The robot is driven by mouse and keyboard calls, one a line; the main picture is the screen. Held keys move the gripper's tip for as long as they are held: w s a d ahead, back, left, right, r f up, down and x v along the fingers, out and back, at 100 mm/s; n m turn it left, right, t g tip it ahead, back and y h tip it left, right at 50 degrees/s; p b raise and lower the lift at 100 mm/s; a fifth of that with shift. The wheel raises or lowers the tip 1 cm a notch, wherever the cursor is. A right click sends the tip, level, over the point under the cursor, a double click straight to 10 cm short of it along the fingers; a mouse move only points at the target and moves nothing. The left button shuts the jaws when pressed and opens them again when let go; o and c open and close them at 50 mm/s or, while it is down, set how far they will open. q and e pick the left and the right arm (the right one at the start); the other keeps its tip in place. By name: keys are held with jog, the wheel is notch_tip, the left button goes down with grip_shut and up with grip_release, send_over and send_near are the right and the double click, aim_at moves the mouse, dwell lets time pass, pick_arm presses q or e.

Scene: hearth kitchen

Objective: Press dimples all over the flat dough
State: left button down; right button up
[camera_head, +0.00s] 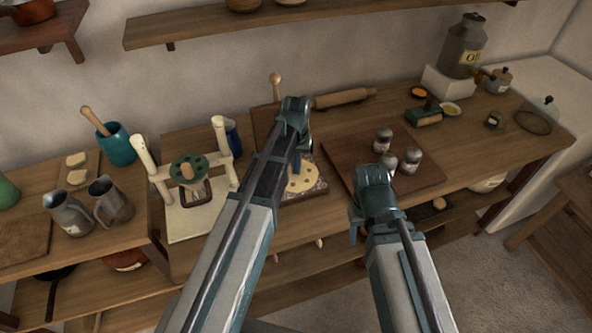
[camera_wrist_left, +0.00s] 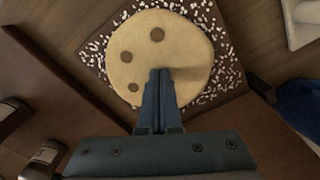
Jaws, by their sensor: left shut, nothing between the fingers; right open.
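The flat round dough (camera_head: 303,179) is pale yellow and lies on a dark board sprinkled with white bits. In the left wrist view the dough (camera_wrist_left: 190,45) shows three round brown dimples left of and beyond my fingertips; its right side looks smooth. My left gripper (camera_head: 297,165) is shut and empty, pointing down over the dough. Its fingertips (camera_wrist_left: 161,72) overlap the dough's middle; I cannot tell whether they touch it. The left arm hides part of the dough in the head view. My right gripper (camera_head: 355,228) is open and empty, in front of the counter's edge.
A dark board (camera_head: 350,160) with several small jars (camera_head: 383,141) is right of the dough. A white press stand (camera_head: 195,215) is to the left. A rolling pin (camera_head: 345,97) lies behind. Metal jugs (camera_head: 70,214) and a teal crock (camera_head: 117,148) stand further left.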

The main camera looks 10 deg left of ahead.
pick_arm(q)
jog(key=shift+r, duration=0.1)
jog(key=shift+r+p, duration=0.75)
jog(key=shift+p, duration=0.1)
jog(key=shift+f, duration=0.1)
jog(key=shift+w+a, duration=0.1)
jog(key=shift+w+a, duration=0.3)
jog(key=shift+a, duration=0.35)
jog(key=shift+w+a, duration=0.3)
jog(key=shift+a, duration=0.3)
jog(key=shift+w+a, duration=0.3)
jog(key=shift+a, duration=0.35)
jog(key=shift+f+b, duration=0.25)
jog(key=shift+b, duration=0.1)
jog(key=shift+f+b, duration=0.6)
jog(key=shift+r, duration=0.1)
